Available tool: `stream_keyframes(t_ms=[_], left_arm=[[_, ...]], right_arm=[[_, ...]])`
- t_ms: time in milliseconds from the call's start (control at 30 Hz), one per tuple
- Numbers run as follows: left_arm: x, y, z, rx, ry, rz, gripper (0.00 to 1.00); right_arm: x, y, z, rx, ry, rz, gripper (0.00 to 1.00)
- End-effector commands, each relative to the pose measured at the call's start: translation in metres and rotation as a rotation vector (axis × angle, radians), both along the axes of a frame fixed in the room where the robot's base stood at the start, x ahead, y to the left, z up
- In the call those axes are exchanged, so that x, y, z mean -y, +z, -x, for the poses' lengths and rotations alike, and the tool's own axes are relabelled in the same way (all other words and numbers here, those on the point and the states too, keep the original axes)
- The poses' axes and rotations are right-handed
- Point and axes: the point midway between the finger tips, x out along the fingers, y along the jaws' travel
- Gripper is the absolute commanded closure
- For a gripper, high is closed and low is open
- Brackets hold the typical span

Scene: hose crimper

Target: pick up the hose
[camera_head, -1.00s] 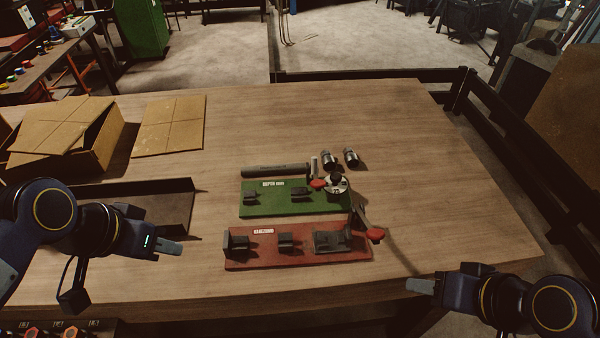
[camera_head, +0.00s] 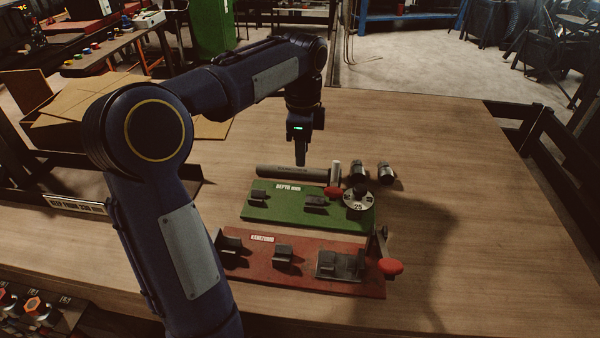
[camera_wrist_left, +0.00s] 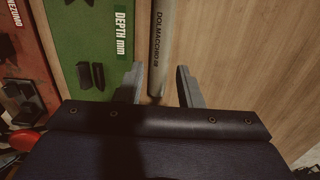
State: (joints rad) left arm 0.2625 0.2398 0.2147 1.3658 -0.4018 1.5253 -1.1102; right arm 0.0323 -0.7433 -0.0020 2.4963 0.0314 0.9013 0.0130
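The hose (camera_head: 280,171) is a grey tube lying on the table behind the green board. In the left wrist view the hose (camera_wrist_left: 158,45) carries dark lettering and lies between my two finger lines, its near end close to the gripper. My left gripper (camera_head: 301,158) points down above the hose, with its fingertips near the tube in the head view. In the left wrist view the left gripper (camera_wrist_left: 156,80) is open, with one finger on each side of the hose and a gap to each. My right gripper is out of view.
The green board (camera_head: 292,210) with a round dial (camera_head: 361,202) and the red board (camera_head: 300,272) with a red-knobbed lever (camera_head: 391,267) lie in front of the hose. Two metal fittings (camera_head: 386,173) stand to its right. The table's right side is clear.

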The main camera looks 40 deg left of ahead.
Motion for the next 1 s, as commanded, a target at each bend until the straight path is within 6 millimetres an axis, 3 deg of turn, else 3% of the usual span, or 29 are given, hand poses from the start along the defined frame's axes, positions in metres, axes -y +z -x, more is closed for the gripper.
stream_keyframes(t_ms=[300,600,867,1000], left_arm=[[-0.003,-0.045,0.003,-0.003,0.000,0.001,0.67],[-0.002,-0.050,0.003,0.000,0.001,0.001,0.67],[-0.002,-0.050,0.003,0.000,0.001,0.002,1.00],[-0.002,-0.049,0.003,0.001,0.001,0.002,1.00]], right_arm=[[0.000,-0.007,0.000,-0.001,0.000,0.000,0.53],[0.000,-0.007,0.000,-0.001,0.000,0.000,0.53],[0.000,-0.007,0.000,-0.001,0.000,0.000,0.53],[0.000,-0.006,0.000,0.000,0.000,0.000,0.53]])
